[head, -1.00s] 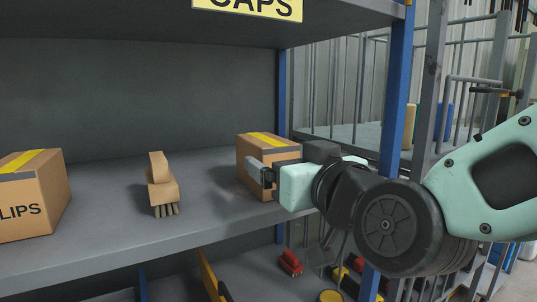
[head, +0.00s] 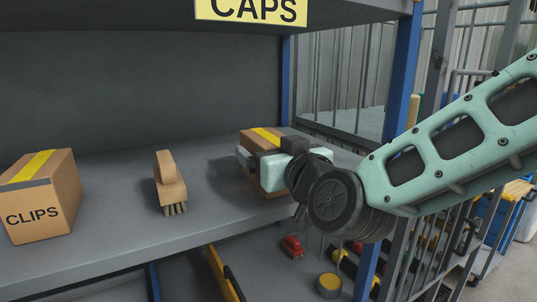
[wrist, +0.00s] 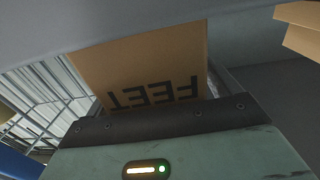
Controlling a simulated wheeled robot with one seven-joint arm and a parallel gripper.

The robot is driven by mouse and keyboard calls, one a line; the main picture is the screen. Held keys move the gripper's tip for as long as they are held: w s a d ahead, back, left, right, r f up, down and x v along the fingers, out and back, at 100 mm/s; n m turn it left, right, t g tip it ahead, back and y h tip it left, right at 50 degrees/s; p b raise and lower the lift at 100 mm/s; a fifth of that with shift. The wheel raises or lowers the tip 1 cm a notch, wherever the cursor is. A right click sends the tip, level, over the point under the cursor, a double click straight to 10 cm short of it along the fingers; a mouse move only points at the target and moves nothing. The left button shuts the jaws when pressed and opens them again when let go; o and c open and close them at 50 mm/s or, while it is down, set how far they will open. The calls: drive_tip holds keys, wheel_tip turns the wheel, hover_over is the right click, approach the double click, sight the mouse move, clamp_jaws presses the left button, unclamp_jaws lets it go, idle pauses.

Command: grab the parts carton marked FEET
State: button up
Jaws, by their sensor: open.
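The carton marked FEET (head: 262,138) is a brown box with yellow tape on top. It stands at the right end of the grey shelf, partly hidden behind my gripper. In the wrist view its face with the upside-down word FEET (wrist: 150,75) fills the middle, close in front of the gripper. My gripper (head: 245,158) is open at the carton, with one finger showing by its left front edge. The other finger is hidden, and I cannot tell whether either finger touches the carton.
A carton marked CLIPS (head: 42,200) stands at the left of the shelf (head: 115,240). A wooden brush (head: 170,182) stands between the two cartons. A blue upright (head: 402,80) rises close to my arm. A CAPS label (head: 252,10) hangs on the shelf above.

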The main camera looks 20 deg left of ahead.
drive_tip(key=c, duration=1.3)
